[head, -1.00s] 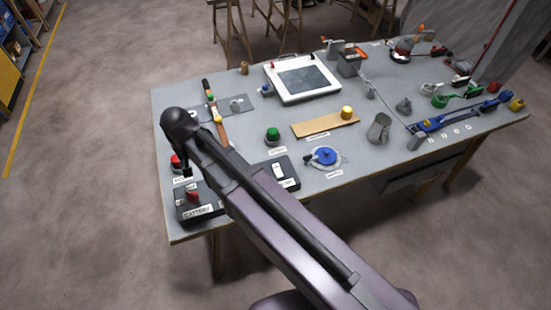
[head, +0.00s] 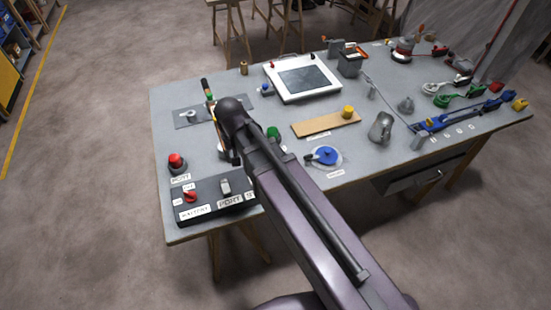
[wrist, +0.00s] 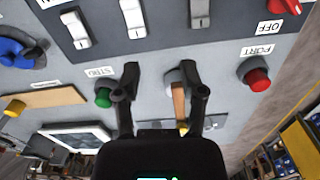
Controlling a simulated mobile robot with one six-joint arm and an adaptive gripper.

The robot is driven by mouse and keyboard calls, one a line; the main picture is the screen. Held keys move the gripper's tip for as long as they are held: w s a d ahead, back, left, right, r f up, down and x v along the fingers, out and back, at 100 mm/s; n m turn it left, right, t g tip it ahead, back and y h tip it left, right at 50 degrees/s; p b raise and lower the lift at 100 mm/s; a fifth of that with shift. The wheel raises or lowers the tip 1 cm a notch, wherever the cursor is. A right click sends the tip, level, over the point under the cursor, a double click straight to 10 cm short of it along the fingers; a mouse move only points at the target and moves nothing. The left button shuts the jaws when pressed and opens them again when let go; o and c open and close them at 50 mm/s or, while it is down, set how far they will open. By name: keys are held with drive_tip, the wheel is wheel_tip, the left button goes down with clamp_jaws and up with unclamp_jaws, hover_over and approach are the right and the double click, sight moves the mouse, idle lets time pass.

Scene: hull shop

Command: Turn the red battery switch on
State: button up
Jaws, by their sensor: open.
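The red battery switch (head: 190,197) is a small red knob on a dark panel (head: 215,213), above a label reading BATTERY, at the table's front left corner. It also shows, cut off, in the wrist view's top right corner (wrist: 289,6), near an OFF label. I cannot read its exact setting. My gripper (wrist: 160,72) is open and empty in the wrist view, its fingers apart. In the head view my arm's end is above the table, behind and to the right of the switch, and mostly hides the gripper.
A red push button (head: 175,160) stands behind the battery switch. Grey rocker switches (wrist: 75,28) sit along the panel. A green button (wrist: 103,97) and a blue rotary knob (head: 327,154) are nearby. A white-framed screen (head: 303,79) lies farther back.

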drive_tip(key=w+d+f+m+b, duration=0.1)
drive_tip(key=d+f+b, duration=0.1)
drive_tip(key=d, duration=1)
drive_tip(key=shift+f, duration=0.35)
drive_tip(key=s+d+m, duration=0.1)
drive_tip(key=s+d, duration=0.1)
drive_tip(key=d, duration=1.2)
drive_tip(key=shift+s, duration=0.25)
drive_tip(key=shift+o, duration=0.3)
